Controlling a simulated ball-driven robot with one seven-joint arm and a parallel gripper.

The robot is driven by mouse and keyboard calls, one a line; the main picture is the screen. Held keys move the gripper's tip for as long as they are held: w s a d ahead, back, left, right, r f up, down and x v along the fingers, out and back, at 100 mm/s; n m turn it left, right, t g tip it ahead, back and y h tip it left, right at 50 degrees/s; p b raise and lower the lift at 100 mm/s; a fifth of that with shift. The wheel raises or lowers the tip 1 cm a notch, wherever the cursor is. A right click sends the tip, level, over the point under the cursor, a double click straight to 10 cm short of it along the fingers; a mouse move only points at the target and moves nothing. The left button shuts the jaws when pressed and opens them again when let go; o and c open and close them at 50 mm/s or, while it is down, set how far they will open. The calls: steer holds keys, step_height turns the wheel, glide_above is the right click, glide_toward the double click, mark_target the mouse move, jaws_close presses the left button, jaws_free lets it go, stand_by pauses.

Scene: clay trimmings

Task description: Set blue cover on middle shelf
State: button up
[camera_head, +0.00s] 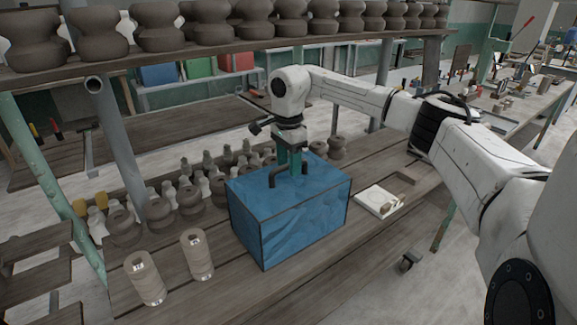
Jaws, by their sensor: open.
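The blue cover (290,220) is a box-shaped blue piece with dark edges and a dark handle (274,178) on top. It rests upright on the wooden middle shelf (330,275). My gripper (290,170) reaches down from above to the top of the cover, at the handle. Its fingers are open; whether they touch the handle cannot be told. The shelf area under and directly behind the cover is hidden.
Two pale ribbed spools (197,255) stand left of the cover. Several dark clay pots (124,226) and small grey pieces stand behind it. A white tray (378,201) lies to its right. An upper shelf (200,50) with a row of pots runs above. Bare planks lie in front.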

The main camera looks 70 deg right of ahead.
step_height(320, 180, up, 11)
steer(key=b, duration=0.1)
steer(key=shift+b, duration=0.35)
